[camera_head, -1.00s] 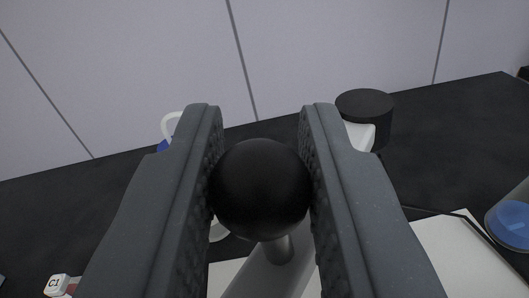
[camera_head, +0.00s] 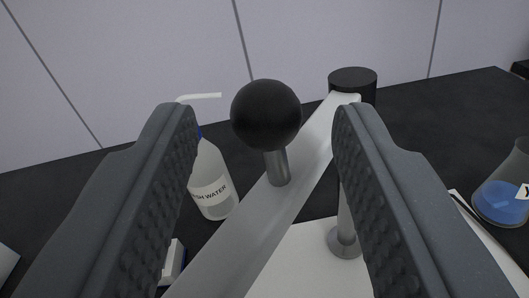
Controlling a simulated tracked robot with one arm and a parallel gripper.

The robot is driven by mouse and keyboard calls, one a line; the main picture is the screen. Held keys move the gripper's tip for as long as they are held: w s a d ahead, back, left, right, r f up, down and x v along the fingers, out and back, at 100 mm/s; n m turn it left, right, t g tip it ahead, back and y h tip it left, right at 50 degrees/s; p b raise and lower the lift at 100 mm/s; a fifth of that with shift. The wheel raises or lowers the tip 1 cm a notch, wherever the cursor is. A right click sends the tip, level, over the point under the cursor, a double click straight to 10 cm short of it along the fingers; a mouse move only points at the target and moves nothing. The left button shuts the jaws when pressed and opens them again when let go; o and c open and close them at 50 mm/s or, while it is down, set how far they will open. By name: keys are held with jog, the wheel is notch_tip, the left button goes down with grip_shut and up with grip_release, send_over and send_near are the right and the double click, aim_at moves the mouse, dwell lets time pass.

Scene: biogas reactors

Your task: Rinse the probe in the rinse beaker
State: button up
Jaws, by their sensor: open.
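A black ball knob (camera_head: 266,115) stands on a short metal stem on a pale grey bar (camera_head: 262,222). The bar runs from the lower left up to the right. My gripper (camera_head: 268,118) is open, with one finger on each side of the knob and a clear gap to both. It holds nothing. I cannot make out a probe or a rinse beaker in this view; the fingers hide parts of the bench.
A wash bottle (camera_head: 212,190) with a bent white spout is partly behind the left finger. A black cylinder (camera_head: 353,83) stands at the bar's far end. A metal post (camera_head: 345,225) stands on a white surface (camera_head: 305,262). A flask of blue liquid (camera_head: 500,200) is at right.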

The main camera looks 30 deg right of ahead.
jog(key=b+v, duration=0.1)
jog(key=v, duration=0.9)
jog(key=shift+s+a, duration=0.15)
jog(key=shift+a, duration=0.1)
